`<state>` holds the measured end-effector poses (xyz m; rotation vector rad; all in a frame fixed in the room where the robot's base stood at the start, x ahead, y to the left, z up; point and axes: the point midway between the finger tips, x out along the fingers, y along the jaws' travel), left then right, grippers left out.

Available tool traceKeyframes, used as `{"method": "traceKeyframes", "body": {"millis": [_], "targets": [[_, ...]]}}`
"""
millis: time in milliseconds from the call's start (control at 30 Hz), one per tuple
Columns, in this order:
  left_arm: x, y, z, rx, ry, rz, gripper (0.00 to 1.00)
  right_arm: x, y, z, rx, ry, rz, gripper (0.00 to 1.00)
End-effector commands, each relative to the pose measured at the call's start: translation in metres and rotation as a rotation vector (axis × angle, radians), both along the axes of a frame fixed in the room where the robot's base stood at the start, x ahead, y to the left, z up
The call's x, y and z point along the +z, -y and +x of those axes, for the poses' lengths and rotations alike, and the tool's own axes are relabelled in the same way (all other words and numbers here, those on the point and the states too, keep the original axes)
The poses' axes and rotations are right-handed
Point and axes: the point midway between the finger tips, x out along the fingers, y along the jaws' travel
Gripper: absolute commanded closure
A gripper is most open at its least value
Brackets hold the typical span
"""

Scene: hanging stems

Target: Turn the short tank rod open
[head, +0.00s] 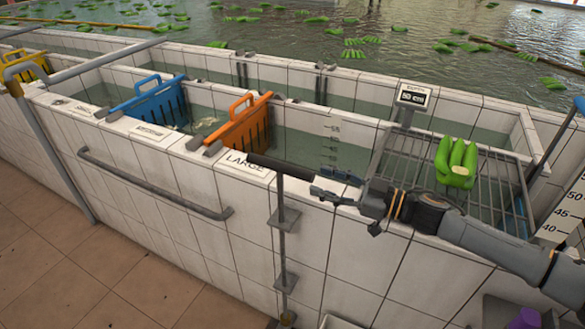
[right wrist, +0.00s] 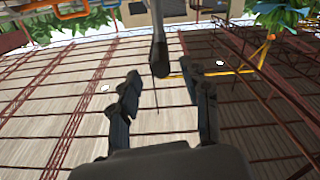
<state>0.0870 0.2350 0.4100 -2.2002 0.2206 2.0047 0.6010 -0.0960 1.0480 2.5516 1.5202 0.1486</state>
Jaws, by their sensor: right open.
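The tank rod (head: 281,230) runs upright down the tiled front of the tank through brackets. Its dark handle (head: 278,166) sticks out sideways at the top, near the LARGE label. My right gripper (head: 328,184) is open at the right end of the handle, with its fingers pointing left toward it. In the right wrist view the dark handle (right wrist: 159,56) shows end-on between and just beyond the spread fingers (right wrist: 165,95). I cannot tell whether any finger touches it. My left gripper is not in view.
Orange (head: 246,123) and blue (head: 155,105) crates sit in the tank. Green bananas (head: 456,163) lie on a wire rack (head: 408,160) behind my right arm, beside a small display (head: 413,96). A rail (head: 150,187) runs along the tank front. Tiled floor (head: 130,270) is clear at left.

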Motion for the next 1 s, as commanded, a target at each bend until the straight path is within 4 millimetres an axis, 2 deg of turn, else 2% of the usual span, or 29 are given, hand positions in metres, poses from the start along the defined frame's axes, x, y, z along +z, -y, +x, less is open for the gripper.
{"method": "traceKeyframes", "body": {"millis": [33,200,400,567,833,867,1000], "targets": [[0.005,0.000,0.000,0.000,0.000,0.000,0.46,0.004,-0.012,0.005,0.004,0.001,0.002,0.53],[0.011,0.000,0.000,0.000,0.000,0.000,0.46,0.003,-0.043,0.022,0.002,0.001,0.002,0.53],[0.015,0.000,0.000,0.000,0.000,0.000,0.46,0.001,-0.066,0.035,0.000,0.000,0.000,0.53],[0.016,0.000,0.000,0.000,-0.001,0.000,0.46,0.000,-0.074,0.040,0.000,0.000,-0.001,0.53],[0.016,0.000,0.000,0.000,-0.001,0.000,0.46,0.000,-0.075,0.040,0.000,0.000,-0.001,0.53],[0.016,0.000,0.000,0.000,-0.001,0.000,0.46,0.000,-0.075,0.040,0.000,0.001,0.000,0.57],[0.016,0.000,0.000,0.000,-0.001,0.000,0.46,0.000,-0.075,0.040,0.000,0.001,0.000,0.86]]}}
